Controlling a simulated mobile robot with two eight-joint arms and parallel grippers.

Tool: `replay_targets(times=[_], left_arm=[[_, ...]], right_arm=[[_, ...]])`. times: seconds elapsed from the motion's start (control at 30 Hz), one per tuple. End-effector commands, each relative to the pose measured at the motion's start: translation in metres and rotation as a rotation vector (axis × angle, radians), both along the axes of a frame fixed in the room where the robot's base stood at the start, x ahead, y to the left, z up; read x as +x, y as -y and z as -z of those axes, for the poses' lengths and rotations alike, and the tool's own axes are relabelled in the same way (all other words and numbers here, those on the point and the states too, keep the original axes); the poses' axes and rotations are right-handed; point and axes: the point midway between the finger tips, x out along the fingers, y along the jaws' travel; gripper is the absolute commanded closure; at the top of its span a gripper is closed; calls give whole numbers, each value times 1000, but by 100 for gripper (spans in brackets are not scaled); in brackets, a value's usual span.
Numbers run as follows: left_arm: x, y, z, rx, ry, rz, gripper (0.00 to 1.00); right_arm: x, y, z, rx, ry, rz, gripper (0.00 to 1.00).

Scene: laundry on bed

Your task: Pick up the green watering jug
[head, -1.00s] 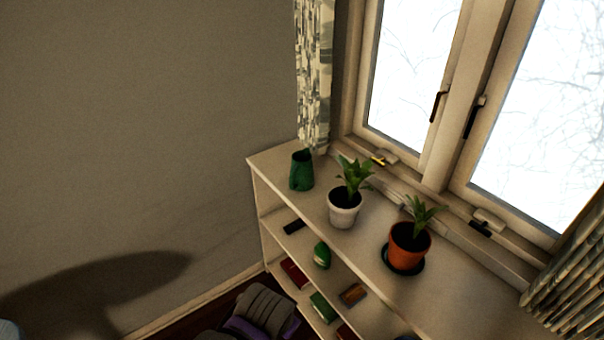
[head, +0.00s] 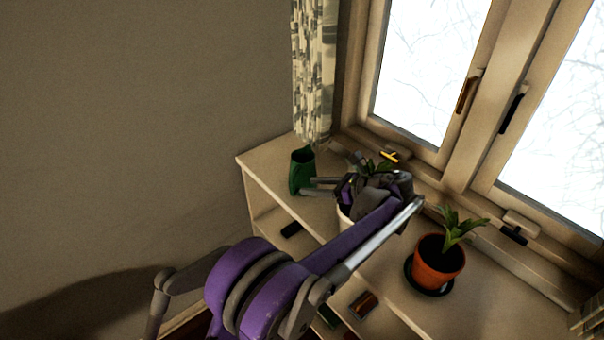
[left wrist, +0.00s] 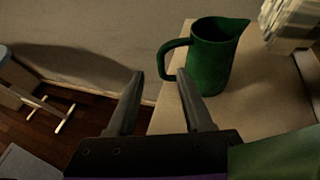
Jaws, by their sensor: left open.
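The green watering jug (head: 302,172) stands upright on the far left end of the shelf top in the head view. In the left wrist view the jug (left wrist: 213,58) shows its spout to the right and its handle (left wrist: 168,62) to the left. My left gripper (head: 309,187) is open and empty, its fingers pointing at the jug from the right in the head view. In the left wrist view its fingertips (left wrist: 160,73) lie just short of the handle, with the right fingertip close to the jug's body. Contact cannot be told. My right gripper is not in view.
A potted plant in a white pot (head: 344,212) is mostly hidden behind my left arm. An orange pot with a plant (head: 438,262) stands further right on the shelf top (head: 262,160). A curtain (head: 314,75) and window are behind.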

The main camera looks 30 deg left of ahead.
Motion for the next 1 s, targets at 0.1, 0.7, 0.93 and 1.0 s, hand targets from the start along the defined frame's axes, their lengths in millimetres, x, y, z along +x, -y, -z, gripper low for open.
replay_targets(times=[0.1,0.7,0.93,1.0], left_arm=[[1,-8,3,9,-8,0,49],[5,-78,26,5,-4,-3,49],[7,-101,36,4,-5,1,49],[7,-101,37,4,-6,2,49]], right_arm=[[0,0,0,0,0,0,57],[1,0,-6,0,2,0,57],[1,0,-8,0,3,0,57],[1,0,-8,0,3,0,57]])
